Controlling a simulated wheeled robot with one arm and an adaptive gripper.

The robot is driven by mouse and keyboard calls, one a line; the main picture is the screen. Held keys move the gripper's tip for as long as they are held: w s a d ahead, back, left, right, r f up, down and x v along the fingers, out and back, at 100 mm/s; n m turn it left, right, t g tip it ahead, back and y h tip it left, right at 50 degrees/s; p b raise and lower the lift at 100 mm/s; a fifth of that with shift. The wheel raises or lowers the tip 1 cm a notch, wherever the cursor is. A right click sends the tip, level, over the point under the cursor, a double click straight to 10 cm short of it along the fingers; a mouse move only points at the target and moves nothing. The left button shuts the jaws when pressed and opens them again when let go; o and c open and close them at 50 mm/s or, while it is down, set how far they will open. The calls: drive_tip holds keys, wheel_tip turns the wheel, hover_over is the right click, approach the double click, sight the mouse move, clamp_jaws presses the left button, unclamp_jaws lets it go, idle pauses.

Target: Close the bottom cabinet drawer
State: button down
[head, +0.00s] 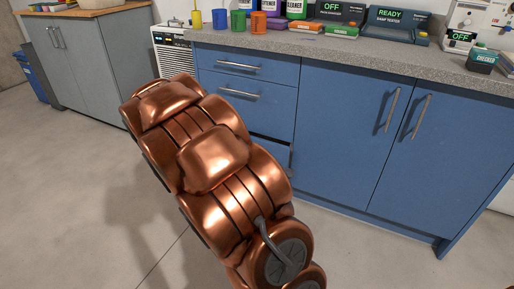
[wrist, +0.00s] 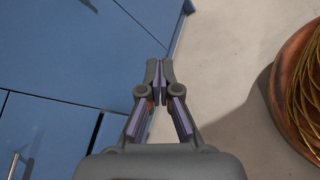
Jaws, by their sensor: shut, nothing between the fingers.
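The blue cabinet (head: 340,120) stands below the grey counter, with two upper drawers (head: 245,92) at its left that look shut. Below them a dark gap (head: 268,137) and a bit of handle (head: 291,158) show. My copper arm hides most of the bottom drawer there, so how far it is out cannot be told. In the wrist view, my gripper (wrist: 160,72) is shut and empty, with its fingertips together over the floor, beside blue cabinet faces (wrist: 50,60). A narrow blue panel (wrist: 106,135) lies left of the fingers. I cannot tell whether they touch.
Two tall doors with handles (head: 420,118) are right of the drawers. A grey cabinet (head: 80,65) and a blue bin (head: 34,75) stand at the left. A round brown container with yellow strands (wrist: 300,90) is near the gripper's right. Concrete floor (head: 70,200) is clear at the left.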

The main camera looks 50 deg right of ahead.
drive_tip(key=w+d+f+n+t+h, duration=0.15)
drive_tip(key=w+d+n+h, duration=0.25)
drive_tip(key=w+d, duration=0.4)
drive_tip(key=n+t+h, duration=0.2)
drive_tip(key=n+t, duration=0.9)
drive_tip(key=n, duration=0.2)
approach(260, 144)
drive_tip(key=b+x, duration=0.3)
drive_tip(key=x, duration=0.3)
drive_tip(key=shift+w+d+b, duration=0.1)
drive_tip(key=shift+d+b, duration=0.05)
drive_tip(key=shift+b, duration=0.15)
drive_tip(key=shift+w+d, duration=0.1)
drive_tip(key=shift+d, duration=0.35)
